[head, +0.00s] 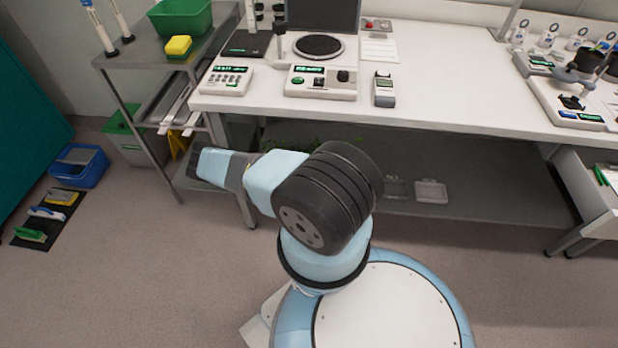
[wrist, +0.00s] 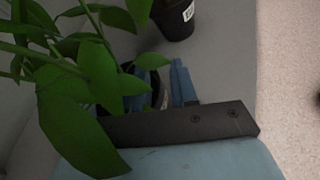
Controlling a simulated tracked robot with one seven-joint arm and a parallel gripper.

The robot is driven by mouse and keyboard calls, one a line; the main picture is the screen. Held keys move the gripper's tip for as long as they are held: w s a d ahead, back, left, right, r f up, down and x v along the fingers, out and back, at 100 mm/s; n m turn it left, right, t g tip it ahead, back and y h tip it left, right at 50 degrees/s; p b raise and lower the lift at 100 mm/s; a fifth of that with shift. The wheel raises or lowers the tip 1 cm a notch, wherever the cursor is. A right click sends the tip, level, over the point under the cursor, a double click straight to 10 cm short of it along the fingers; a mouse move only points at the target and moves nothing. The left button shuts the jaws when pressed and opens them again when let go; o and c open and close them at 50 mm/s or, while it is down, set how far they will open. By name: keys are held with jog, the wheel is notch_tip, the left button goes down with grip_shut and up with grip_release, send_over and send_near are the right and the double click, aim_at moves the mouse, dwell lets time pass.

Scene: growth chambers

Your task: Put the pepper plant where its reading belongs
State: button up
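A leafy green plant (wrist: 85,95) fills the left of the wrist view, its leaves hanging over part of my gripper. I cannot tell from its leaves whether it is the pepper plant. My gripper (wrist: 165,85) shows blue fingertips a little apart, with a dark curved edge between them, perhaps a pot rim. Leaves and the dark gripper bar hide whether the fingers grip it. A black pot (wrist: 175,20) with a white label stands just beyond the fingers, on a grey surface. In the head view my arm hides the gripper; some green leaves (head: 312,144) show under the bench.
The white bench (head: 450,100) carries a round-plate instrument (head: 320,88), a keypad device (head: 226,80) and a handheld meter (head: 384,90). Its grey lower shelf (head: 480,190) holds clear trays (head: 430,191). A steel cart (head: 150,62) stands left. Floor is open in front.

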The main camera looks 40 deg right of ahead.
jog(key=shift+o, duration=1)
jog(key=shift+a, duration=0.1)
